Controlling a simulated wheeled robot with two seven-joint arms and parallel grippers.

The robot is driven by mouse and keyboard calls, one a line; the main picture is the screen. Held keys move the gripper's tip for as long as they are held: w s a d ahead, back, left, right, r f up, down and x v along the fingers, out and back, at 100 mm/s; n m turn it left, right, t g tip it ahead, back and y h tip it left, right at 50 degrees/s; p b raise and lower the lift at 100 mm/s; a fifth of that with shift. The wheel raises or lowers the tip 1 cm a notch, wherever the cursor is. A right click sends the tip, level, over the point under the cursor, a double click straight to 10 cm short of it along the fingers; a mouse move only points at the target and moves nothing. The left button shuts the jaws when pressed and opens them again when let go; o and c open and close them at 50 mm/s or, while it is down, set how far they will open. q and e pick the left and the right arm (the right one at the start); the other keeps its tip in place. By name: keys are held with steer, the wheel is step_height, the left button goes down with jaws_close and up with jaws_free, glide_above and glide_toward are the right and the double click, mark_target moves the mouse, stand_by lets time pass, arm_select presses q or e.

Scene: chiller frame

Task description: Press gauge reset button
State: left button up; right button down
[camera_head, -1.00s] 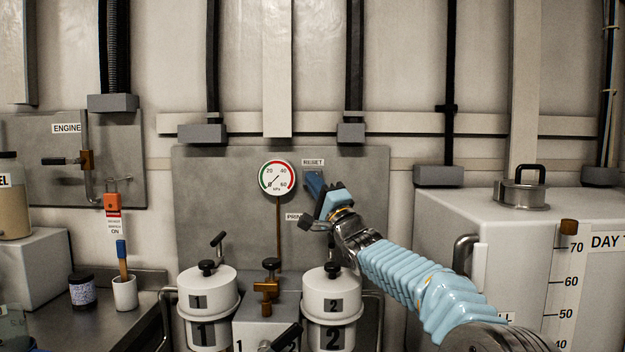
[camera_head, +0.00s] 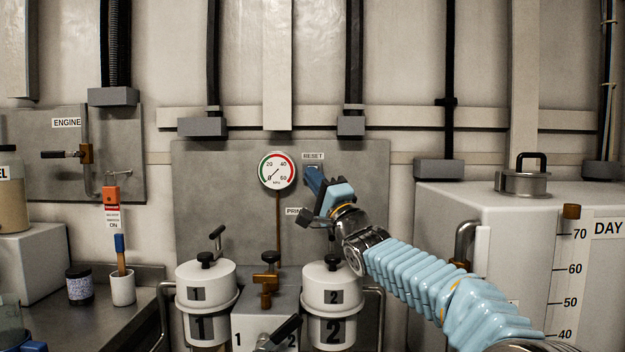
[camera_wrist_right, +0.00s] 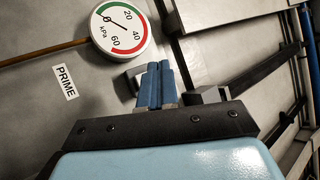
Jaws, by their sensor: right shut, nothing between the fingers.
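The round gauge (camera_head: 277,170), marked kPa with a green and red rim, is on the grey panel. It also shows in the wrist view (camera_wrist_right: 121,27). The RESET label (camera_head: 313,156) is to its right. My right gripper (camera_head: 312,176) is shut and empty, its blue fingertips just below that label. My left gripper is not in view.
The PRIME label (camera_head: 296,211) is below the gauge, partly beside my gripper. Two white canisters marked 1 (camera_head: 205,290) and 2 (camera_head: 331,292) stand below. A large white tank (camera_head: 500,225) is at right. A cup with a blue-handled brush (camera_head: 122,288) stands at left.

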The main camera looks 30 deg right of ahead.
steer(key=shift+s+a+b, duration=0.25)
steer(key=shift+s+a, duration=0.05)
steer(key=shift+s, duration=0.2)
steer(key=shift+s+a+b, duration=0.25)
steer(key=shift+s+a, duration=0.05)
steer(key=shift+s, duration=0.2)
